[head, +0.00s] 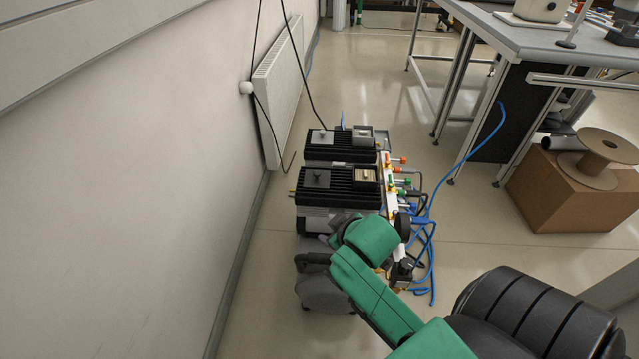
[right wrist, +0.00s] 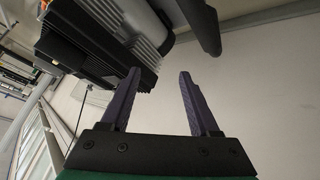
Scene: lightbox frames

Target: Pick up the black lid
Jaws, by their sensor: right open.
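I cannot tell for certain which thing is the black lid. Two machines with black ribbed tops, a nearer one (head: 340,189) and a farther one (head: 341,146), stand by the wall in the head view, each with small metal blocks on top. My green right arm reaches in from the lower right over the near end of the nearer machine. Its gripper is mostly hidden there by the arm. In the right wrist view my right gripper (right wrist: 160,72) is open with nothing between its purple fingers. A black ribbed part (right wrist: 88,42) and a grey finned body lie beyond the left finger. My left gripper is not shown.
A white wall and radiator (head: 279,88) run along the left. Blue hoses (head: 424,240) and coloured fittings crowd the machines' right side. A cardboard box (head: 570,196) with a brown spool (head: 600,157) stands at right by a workbench (head: 540,41). Floor between is clear.

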